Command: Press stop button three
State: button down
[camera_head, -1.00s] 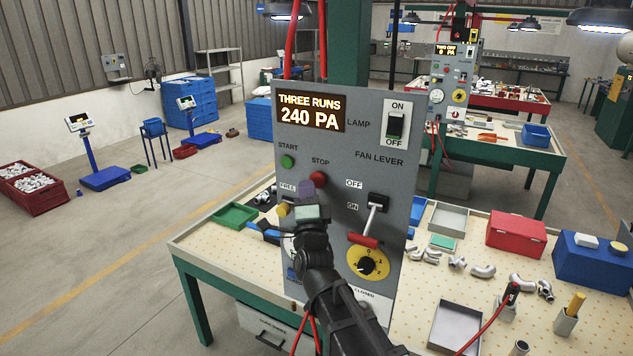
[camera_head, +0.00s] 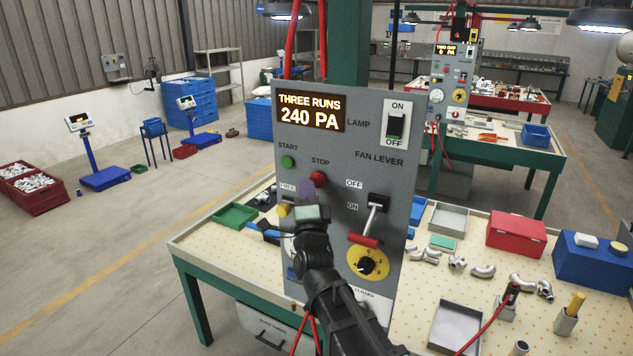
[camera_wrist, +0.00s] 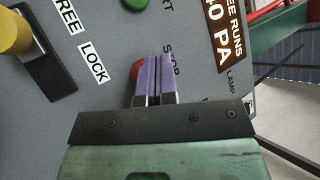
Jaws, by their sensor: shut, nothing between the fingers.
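The red stop button (camera_head: 318,179) is on the grey control panel (camera_head: 350,135), under the STOP label and right of the green start button (camera_head: 288,162). The panel's display (camera_head: 310,113) reads THREE RUNS, 240 PA. My gripper (camera_head: 306,188) is shut and empty, with its purple fingers just below and in front of the stop button. In the wrist view the fingers (camera_wrist: 155,62) point at the panel and partly cover the red stop button (camera_wrist: 136,70). I cannot tell whether they touch it. The green start button (camera_wrist: 135,75) shows beside it.
A fan lever with a red handle (camera_head: 363,241) and a yellow dial (camera_head: 368,263) lie right of my gripper. A lamp switch (camera_head: 396,125) is at upper right. A yellow knob (camera_wrist: 14,32) shows in the wrist view. A second panel (camera_head: 452,85) stands on a table behind.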

jog(key=shift+w, duration=0.1)
jog(key=shift+w+d, duration=0.2)
jog(key=shift+w, duration=0.05)
jog(key=shift+w+d, duration=0.25)
jog(key=shift+w, duration=0.2)
dwell(0.7)
dwell(0.3)
jog(key=shift+s+a, duration=0.45)
jog(key=shift+s, duration=0.35)
jog(key=s+a, duration=0.1)
jog(key=s, duration=0.1)
jog(key=s+a, duration=0.1)
jog(key=s, duration=0.1)
jog(key=shift+s+a, duration=0.15)
jog(key=shift+a, duration=0.05)
dwell(0.5)
